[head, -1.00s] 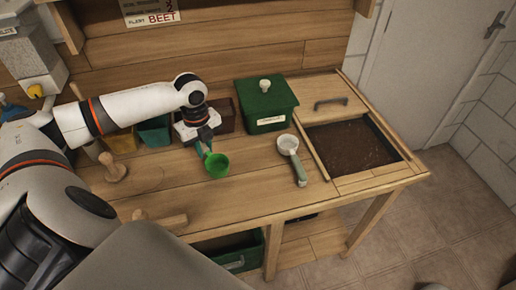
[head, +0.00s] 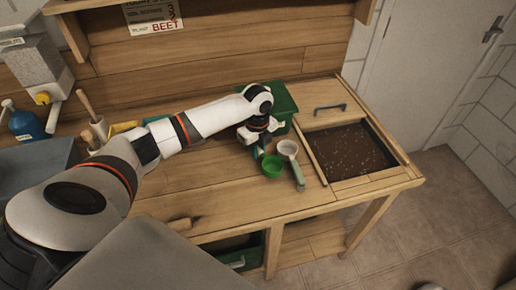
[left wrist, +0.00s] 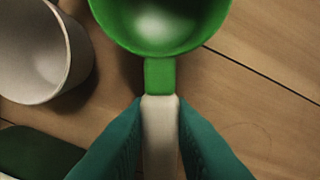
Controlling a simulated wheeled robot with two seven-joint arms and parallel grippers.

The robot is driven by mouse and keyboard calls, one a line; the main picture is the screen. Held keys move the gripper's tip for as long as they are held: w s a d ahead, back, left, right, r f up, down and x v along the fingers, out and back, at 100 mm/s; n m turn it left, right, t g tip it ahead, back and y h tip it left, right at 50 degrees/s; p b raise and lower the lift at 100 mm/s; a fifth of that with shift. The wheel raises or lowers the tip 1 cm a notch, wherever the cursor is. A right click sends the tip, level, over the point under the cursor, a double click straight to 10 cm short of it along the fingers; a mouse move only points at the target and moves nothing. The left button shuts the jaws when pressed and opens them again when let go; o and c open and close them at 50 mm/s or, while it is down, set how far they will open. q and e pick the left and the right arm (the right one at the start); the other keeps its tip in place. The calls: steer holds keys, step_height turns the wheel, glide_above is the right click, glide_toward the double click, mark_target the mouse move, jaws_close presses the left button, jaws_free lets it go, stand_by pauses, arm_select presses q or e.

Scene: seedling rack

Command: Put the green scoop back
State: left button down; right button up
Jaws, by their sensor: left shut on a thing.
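The green scoop (head: 272,167) has a round green cup and a pale handle. My left gripper (head: 260,150) is shut on its handle, just left of a white scoop (head: 288,148) on the bench. In the left wrist view the green scoop (left wrist: 160,20) points away from the teal fingers (left wrist: 160,125), which close on the pale handle from both sides. The white scoop's cup (left wrist: 40,50) shows at the left there. I cannot tell whether the green scoop touches the bench. My right gripper is not in view.
A green box (head: 284,102) stands behind my left gripper, partly hidden by my arm. A soil bin (head: 350,150) is sunk into the bench at the right. A grey tray (head: 35,165) and blue bottle (head: 27,124) are at the left.

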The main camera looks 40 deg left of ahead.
arm_select(q)
steer(key=shift+f, duration=0.25)
steer(key=shift+f, duration=0.15)
steer(key=c, duration=1.3)
jaws_free()
step_height(320, 180, up, 12)
steer(key=b, duration=0.1)
steer(key=shift+a+r, duration=0.15)
steer(key=shift+r, duration=0.05)
